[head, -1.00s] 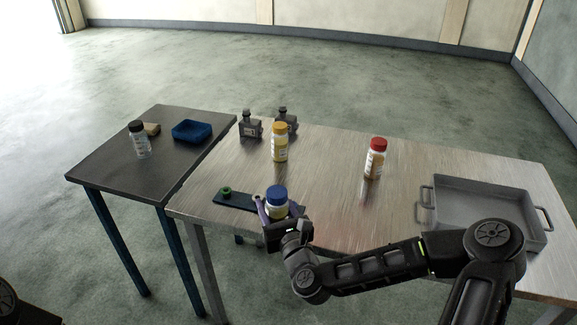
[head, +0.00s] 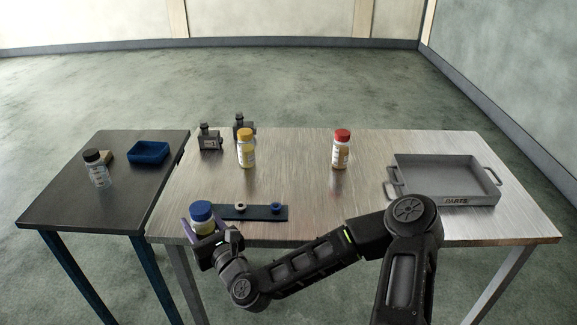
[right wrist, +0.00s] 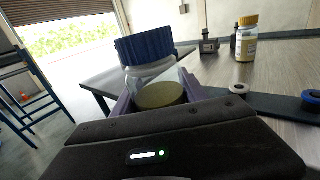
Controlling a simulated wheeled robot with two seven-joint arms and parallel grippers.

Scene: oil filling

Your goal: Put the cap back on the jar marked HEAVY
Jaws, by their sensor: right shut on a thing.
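In the right wrist view, the blue cap (right wrist: 145,46) sits on the jar top and the purple fingers are shut around the jar. No HEAVY label is readable. A yellow-capped jar (head: 246,150) and a red-capped jar (head: 341,150) stand upright further back. A black-capped clear jar (head: 96,170) stands on the dark side table. My left gripper is out of view.
A dark blue strip (head: 258,213) with ring-like pieces lies right of the held jar. A grey PARTS tray (head: 445,197) is at the right. A blue bin (head: 149,152) sits on the side table. The steel table's middle is clear.

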